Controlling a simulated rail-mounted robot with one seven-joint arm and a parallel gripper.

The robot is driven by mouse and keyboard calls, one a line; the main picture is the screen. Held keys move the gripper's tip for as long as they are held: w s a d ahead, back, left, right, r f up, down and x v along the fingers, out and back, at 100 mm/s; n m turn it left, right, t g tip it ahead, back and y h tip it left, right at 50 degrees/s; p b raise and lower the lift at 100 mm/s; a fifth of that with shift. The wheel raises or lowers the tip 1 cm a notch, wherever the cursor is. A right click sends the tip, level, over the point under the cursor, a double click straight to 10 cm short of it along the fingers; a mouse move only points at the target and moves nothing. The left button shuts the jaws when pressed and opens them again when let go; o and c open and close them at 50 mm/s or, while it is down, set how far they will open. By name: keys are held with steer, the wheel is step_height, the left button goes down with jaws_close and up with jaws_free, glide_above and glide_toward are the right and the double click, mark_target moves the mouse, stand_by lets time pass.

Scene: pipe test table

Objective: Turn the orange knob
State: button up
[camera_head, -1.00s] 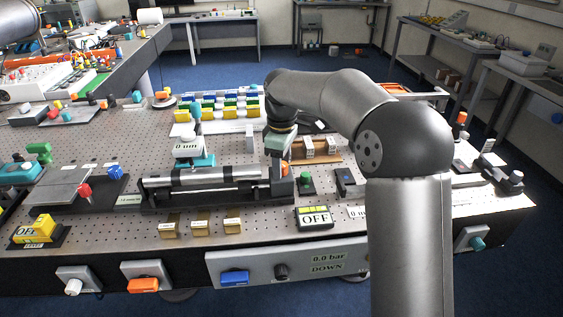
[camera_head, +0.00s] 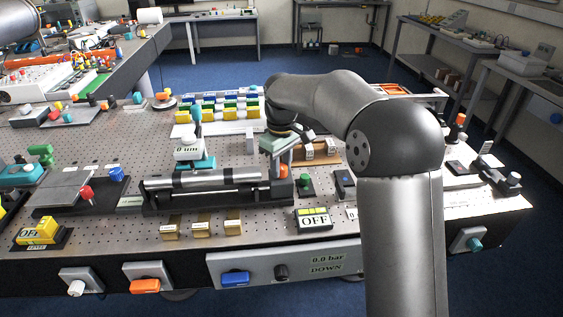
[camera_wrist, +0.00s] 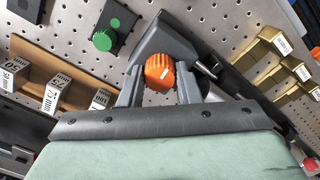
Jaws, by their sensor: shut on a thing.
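The orange knob (camera_wrist: 160,72) is ribbed, with a small white mark on its face. It sits at the right end of the pipe rig and shows in the head view (camera_head: 283,171) just below my gripper. My gripper (camera_wrist: 158,88) is shut on the knob, with one finger on each side of it in the wrist view. In the head view my gripper (camera_head: 277,158) reaches down over the rig's right end, and its fingers are partly hidden. A silver pipe (camera_head: 205,180) lies along the black rig left of the knob.
A green knob on a dark block (camera_head: 305,184) stands close to the right of the rig. Several brass blocks (camera_head: 201,229) stand in front, and a wooden rack of labelled blocks (camera_head: 318,152) is behind right.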

steer(key=m, duration=0.3)
steer(key=shift+r+m+p, duration=0.1)
steer(key=shift+m+p, duration=0.2)
steer(key=shift+p, duration=0.05)
steer(key=m, duration=0.3)
steer(key=shift+m+p, duration=0.3)
steer(key=shift+p, duration=0.05)
steer(key=m, duration=0.3)
steer(key=shift+m, duration=0.4)
steer(key=m+p, duration=0.1)
steer(key=m, duration=0.3)
steer(key=shift+w, duration=0.1)
steer(key=m+p, duration=0.1)
steer(key=m, duration=0.7)
steer(key=shift+m+p, duration=0.3)
steer(key=shift+p, duration=0.1)
steer(key=m+p, duration=0.1)
steer(key=m, duration=0.3)
steer(key=shift+m+p, duration=0.5)
steer(key=shift+m, duration=1.2)
